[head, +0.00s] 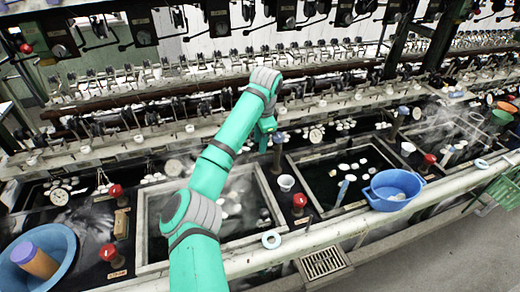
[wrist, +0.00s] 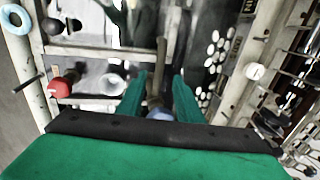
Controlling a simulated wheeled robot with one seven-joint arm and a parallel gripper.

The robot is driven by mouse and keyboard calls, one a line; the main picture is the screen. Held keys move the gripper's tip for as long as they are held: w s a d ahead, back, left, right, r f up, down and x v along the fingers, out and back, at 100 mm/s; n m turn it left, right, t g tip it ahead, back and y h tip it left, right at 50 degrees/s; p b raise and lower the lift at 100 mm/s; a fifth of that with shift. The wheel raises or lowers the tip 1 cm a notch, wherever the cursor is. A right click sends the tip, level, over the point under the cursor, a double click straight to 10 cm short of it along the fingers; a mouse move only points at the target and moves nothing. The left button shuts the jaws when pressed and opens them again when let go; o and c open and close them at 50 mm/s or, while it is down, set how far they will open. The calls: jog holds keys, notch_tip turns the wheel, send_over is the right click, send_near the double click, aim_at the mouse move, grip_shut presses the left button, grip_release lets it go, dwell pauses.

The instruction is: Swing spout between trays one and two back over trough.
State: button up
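The spout (head: 277,160) is a brown tube with a blue top, standing between the left tray (head: 150,262) and the right tray (head: 368,207). In the wrist view the spout (wrist: 158,62) extends away between my fingers, its blue part (wrist: 159,113) near the finger bases. My gripper (head: 268,134) is beside the spout's top in the head view. In the wrist view my gripper (wrist: 160,88) has its two green fingers apart, one each side of the spout, with gaps visible. Contact cannot be told. Which part is the trough is unclear.
A red knob (head: 299,200) and white cup (head: 286,183) stand near the spout. Reeling machinery (head: 330,82) runs behind. Steam blurs the basins.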

jog(key=shift+w+a+f, duration=0.1)
jog(key=shift+w+f, duration=0.15)
jog(key=shift+f, duration=0.95)
jog(key=shift+w+a+f, duration=0.1)
jog(key=shift+w+f, duration=0.1)
jog(key=shift+f, duration=1)
